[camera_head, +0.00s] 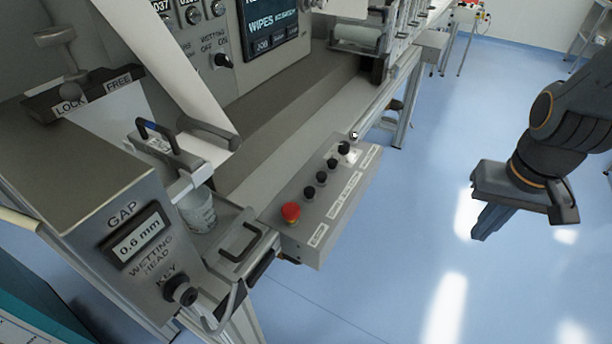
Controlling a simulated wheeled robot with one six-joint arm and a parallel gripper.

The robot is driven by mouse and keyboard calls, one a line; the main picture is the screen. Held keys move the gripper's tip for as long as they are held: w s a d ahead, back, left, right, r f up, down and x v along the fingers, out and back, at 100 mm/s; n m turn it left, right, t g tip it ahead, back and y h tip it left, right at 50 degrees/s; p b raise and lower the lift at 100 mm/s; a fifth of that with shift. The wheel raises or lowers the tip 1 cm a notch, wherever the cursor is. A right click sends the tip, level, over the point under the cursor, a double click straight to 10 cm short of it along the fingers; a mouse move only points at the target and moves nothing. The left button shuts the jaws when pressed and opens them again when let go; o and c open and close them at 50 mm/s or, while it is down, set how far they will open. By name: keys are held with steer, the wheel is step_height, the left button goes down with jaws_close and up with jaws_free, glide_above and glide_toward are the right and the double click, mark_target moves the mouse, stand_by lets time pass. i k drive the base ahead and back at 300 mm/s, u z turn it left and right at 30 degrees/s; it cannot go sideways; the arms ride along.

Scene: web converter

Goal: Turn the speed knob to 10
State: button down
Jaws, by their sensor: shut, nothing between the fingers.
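No knob in view carries a readable speed label, so I cannot tell which one is the speed knob. Round dials (192,15) sit at the top edge of the upright panel, one beside the digits 037. Below them is a black selector knob (223,61) marked WETTING OFF ON. A grey control box (312,240) at the front carries several black knobs or buttons (321,177) in a row; its labels are too small to read. My gripper (482,238) is shut and empty, pointing down over the floor, well right of the box and touching nothing.
A red mushroom button (291,212) sits on the box's near end. A dark screen (274,30) reads WIPES. At left stand the GAP display (139,238), a key switch (180,291) and a LOCK/FREE lever (68,88). The blue floor (400,270) between box and gripper is clear.

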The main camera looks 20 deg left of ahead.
mark_target(343, 148)
steer(key=u, duration=1.1)
steer(key=k, duration=0.5)
steer(key=z, duration=0.7)
steer(key=i, duration=1.3)
steer(key=u, duration=0.45)
